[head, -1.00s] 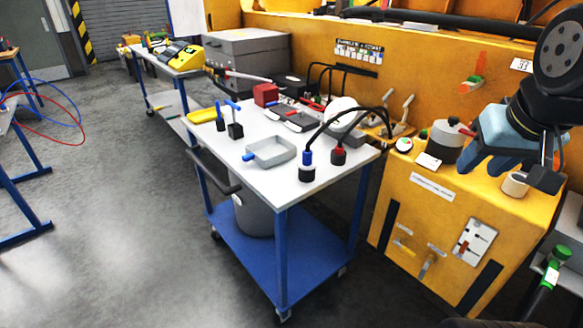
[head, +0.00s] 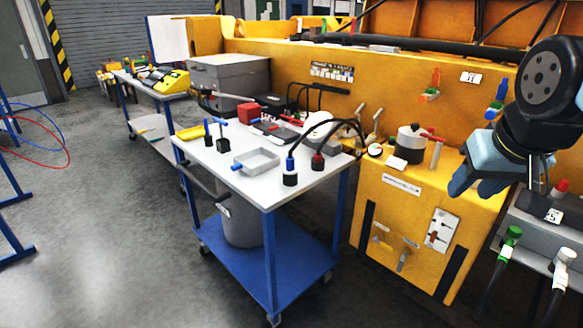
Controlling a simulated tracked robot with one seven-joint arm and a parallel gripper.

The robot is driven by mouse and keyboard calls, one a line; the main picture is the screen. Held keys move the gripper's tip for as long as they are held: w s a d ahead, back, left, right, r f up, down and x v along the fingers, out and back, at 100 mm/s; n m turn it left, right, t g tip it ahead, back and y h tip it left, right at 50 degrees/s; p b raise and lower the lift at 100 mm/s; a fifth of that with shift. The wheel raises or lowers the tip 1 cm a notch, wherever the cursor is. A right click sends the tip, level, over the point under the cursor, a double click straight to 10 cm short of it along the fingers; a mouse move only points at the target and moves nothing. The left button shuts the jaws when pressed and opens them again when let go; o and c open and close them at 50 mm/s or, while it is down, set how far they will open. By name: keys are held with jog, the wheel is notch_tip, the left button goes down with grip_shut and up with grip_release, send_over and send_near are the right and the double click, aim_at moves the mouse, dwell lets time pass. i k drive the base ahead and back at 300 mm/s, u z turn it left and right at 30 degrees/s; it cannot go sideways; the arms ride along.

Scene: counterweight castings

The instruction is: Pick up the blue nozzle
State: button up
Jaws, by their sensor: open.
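The blue nozzle (head: 290,164) is on the end of a black hose and stands upright in a black cup-shaped holder (head: 290,179), near the front right of the white trolley top (head: 262,186). A red nozzle (head: 318,158) on a like hose stands in its own black holder just right of it. My gripper (head: 474,187), with pale blue fingers, is at the right of the view, in front of the yellow machine and well apart from the nozzle. It is open and I see nothing held in it.
A grey tray (head: 257,160) sits left of the nozzle. Behind are a red block (head: 248,113) and tools. The black hoses arch up beside the nozzle toward the yellow machine (head: 400,225), which stands right of the trolley. Grey floor (head: 110,230) is open at left.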

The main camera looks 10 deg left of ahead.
aim_at(290, 169)
jog(key=z, duration=0.05)
jog(key=i, duration=0.9)
jog(key=u, duration=0.05)
